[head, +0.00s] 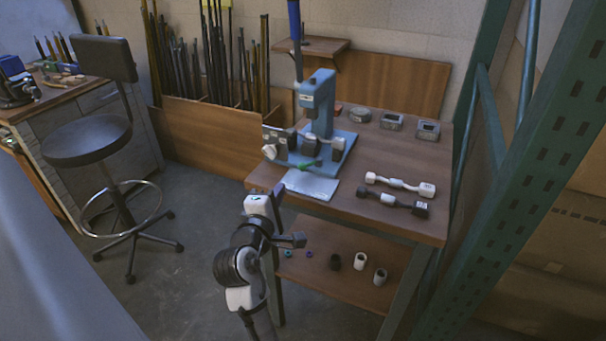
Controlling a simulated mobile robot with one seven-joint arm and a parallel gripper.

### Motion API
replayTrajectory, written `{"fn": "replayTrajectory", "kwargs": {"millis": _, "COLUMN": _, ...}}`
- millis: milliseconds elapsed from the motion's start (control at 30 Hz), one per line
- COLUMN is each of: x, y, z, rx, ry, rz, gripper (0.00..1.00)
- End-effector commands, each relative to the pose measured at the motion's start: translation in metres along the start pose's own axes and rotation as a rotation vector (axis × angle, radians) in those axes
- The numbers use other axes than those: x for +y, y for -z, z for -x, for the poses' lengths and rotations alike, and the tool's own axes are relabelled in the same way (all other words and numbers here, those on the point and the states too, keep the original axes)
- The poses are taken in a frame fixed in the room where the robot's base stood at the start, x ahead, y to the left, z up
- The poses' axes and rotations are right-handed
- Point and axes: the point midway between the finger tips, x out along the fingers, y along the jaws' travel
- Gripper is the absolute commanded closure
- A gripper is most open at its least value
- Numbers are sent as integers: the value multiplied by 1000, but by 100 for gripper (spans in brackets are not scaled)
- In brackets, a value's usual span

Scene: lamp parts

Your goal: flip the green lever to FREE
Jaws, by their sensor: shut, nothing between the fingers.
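The green lever (311,164) is a small bar low on the front of a blue bench press (319,103). It lies nearly level with a slight slant. No FREE marking is readable at this size, so its setting cannot be told. The press stands at the left side of a brown workbench (350,215), with a pale plate (311,186) in front of it. My gripper (297,240) is shut and empty, in front of the bench's near edge. It is apart from the lever, below it in the picture. Its fingertips are small and dark.
Two jointed lamp parts (400,185) (393,203) lie on the bench to the right. Several grey boxes (391,121) stand along its back. A lower shelf (330,290) holds several small parts. A green rack post (520,170) bounds the right; a stool (87,145) stands left.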

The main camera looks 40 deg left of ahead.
Motion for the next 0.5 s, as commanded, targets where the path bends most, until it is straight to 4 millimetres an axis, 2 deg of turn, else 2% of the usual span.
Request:
{"fn": "replayTrajectory", "kwargs": {"millis": 333, "x": 0, "y": 0, "z": -1, "rx": -1, "ry": 1, "rz": 2, "gripper": 100}}
{"fn": "replayTrajectory", "kwargs": {"millis": 500, "x": 1, "y": 0, "z": -17, "rx": -2, "ry": 0, "rz": 3, "gripper": 100}}
